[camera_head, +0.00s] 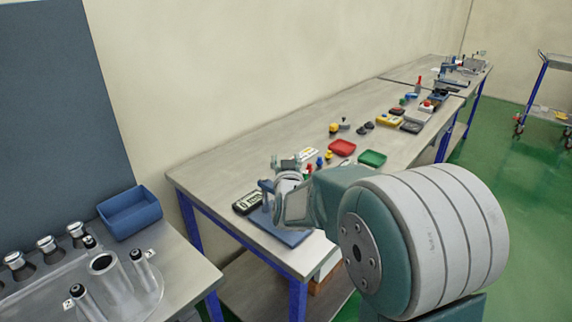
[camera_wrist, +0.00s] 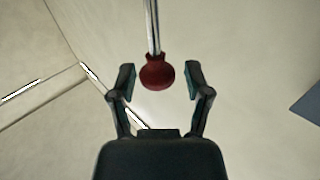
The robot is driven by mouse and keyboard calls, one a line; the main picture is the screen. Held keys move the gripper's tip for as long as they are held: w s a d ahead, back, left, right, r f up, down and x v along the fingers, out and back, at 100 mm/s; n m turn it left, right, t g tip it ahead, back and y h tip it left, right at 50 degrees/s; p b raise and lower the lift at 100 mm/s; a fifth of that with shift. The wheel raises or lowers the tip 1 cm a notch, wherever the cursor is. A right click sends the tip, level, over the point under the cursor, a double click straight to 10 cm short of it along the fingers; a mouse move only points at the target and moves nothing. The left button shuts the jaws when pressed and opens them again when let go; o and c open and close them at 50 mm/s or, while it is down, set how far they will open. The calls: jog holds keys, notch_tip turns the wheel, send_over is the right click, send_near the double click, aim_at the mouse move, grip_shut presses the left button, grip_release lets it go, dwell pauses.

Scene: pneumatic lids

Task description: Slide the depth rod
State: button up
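In the wrist view a dark red knob (camera_wrist: 158,73) sits on the end of a thin shiny metal rod (camera_wrist: 152,25), which runs up out of the top of the picture. I take this to be the depth rod. My gripper (camera_wrist: 160,80) is open, with one finger on each side of the knob and a visible gap on both sides. In the head view my arm's end is over a device with a blue base plate (camera_head: 296,238) at the near end of the long bench. My arm hides much of that device, and the knob cannot be made out there.
A black meter (camera_head: 247,202) lies left of the device. A red tray (camera_head: 342,147) and a green tray (camera_head: 373,158) stand farther along the bench (camera_head: 225,165). A blue bin (camera_head: 130,213) and metal fittings occupy the left table. Green floor is open at right.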

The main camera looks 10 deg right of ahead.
jog(key=shift+f, duration=0.2)
jog(key=s+a, duration=0.2)
jog(key=s, duration=1)
jog(key=s+d+f+n+g+y, duration=0.1)
jog(key=s+g, duration=0.5)
jog(key=s, duration=0.6)
jog(key=s+d+f+g+y, duration=0.1)
jog(key=s+g, duration=0.5)
jog(key=s, duration=0.7)
jog(key=shift+n+y, duration=0.4)
